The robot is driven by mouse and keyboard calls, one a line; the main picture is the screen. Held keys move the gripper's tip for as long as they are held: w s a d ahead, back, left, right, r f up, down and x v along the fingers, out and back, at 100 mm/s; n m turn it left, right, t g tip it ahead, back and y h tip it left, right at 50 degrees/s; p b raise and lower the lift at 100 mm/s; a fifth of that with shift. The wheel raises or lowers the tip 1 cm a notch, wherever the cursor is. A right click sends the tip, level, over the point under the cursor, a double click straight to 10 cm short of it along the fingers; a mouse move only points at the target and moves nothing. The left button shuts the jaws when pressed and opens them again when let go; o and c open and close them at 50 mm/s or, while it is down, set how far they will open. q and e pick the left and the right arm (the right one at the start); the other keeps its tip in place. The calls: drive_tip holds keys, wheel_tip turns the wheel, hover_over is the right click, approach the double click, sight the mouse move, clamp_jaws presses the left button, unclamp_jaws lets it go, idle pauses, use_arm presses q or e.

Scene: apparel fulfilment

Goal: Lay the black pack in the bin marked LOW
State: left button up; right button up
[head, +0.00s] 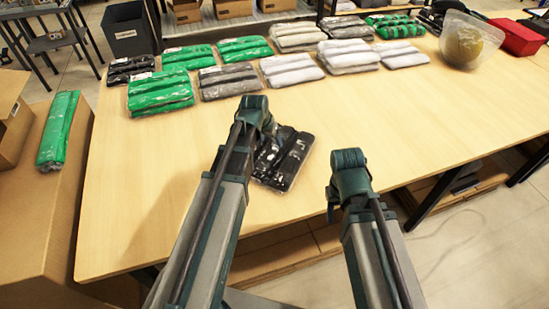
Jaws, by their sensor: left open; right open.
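A black pack (292,160) in clear wrap lies on the wooden table near its front edge, partly hidden behind my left arm. My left gripper (265,140) is over the pack's left side; its fingers are mostly hidden by the arm, and I cannot tell whether they touch the pack. My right gripper (331,208) is to the right of the pack, near the table's front edge, mostly hidden under its wrist. Both are open. A dark grey bin (128,42) with a small pale label stands beyond the table at the back left; its lettering is too small to read.
Green, grey and white packs, such as a green one (160,92), lie in rows at the table's far side. Another dark pack (130,68) is at their left end. The table's middle (400,115) is clear.

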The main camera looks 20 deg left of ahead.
sight(274, 147)
use_arm(q)
drive_tip(key=shift+w+f, duration=0.15)
drive_tip(key=shift+f, duration=0.2)
use_arm(e)
drive_tip(key=shift+f, duration=0.4)
use_arm(q)
drive_tip(key=b+x, duration=0.5)
drive_tip(key=shift+d+f, duration=0.15)
drive_tip(key=shift+d, duration=0.05)
use_arm(e)
wheel_tip(274, 147, down, 5)
drive_tip(key=shift+r, duration=0.15)
use_arm(q)
clamp_jaws()
